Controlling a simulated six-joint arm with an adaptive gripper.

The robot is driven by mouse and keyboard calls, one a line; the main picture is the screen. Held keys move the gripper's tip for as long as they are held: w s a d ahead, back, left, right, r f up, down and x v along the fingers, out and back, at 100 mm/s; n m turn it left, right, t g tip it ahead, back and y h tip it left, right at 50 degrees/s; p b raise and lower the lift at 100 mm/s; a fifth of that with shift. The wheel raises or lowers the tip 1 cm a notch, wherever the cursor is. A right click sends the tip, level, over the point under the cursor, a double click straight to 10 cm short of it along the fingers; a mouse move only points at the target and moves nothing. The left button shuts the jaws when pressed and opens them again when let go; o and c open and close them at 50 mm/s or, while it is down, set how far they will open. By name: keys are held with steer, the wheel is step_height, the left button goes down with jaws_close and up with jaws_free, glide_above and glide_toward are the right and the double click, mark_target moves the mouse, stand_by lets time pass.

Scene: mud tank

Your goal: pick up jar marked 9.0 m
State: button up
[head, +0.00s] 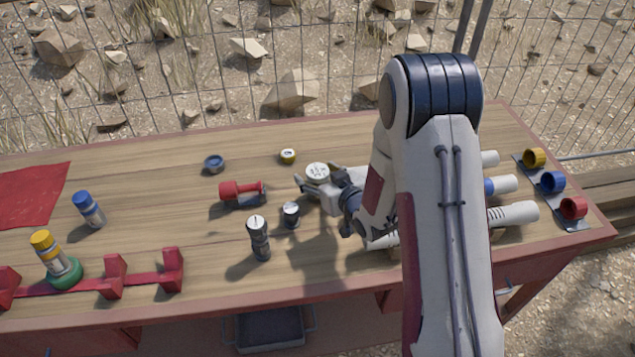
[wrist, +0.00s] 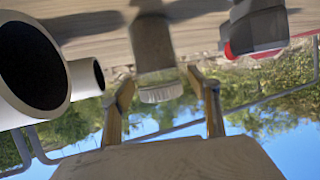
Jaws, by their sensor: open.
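A jar with a pale round lid (head: 317,170) stands near the middle of the table in the head view. My gripper (head: 322,184) is open beside it, with its fingers at about the lid's height. In the wrist view a grey jar with a pale, ribbed end (wrist: 155,45) appears inverted between the open fingers of my gripper (wrist: 161,88), with gaps at both sides. A taller dark jar (head: 258,238) and a small dark jar (head: 291,214) stand nearer the front. The lid markings are too small to read, so I cannot tell which jar is 9.0 m.
White tubes (head: 512,214) lie right of my arm, beside coloured rings (head: 552,181). A red rack (head: 115,273) runs along the front left.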

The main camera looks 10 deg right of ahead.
steer(key=shift+c, duration=0.2)
steer(key=shift+r, duration=0.1)
jaws_close()
steer(key=shift+r, duration=0.2)
steer(key=shift+r, duration=4.85)
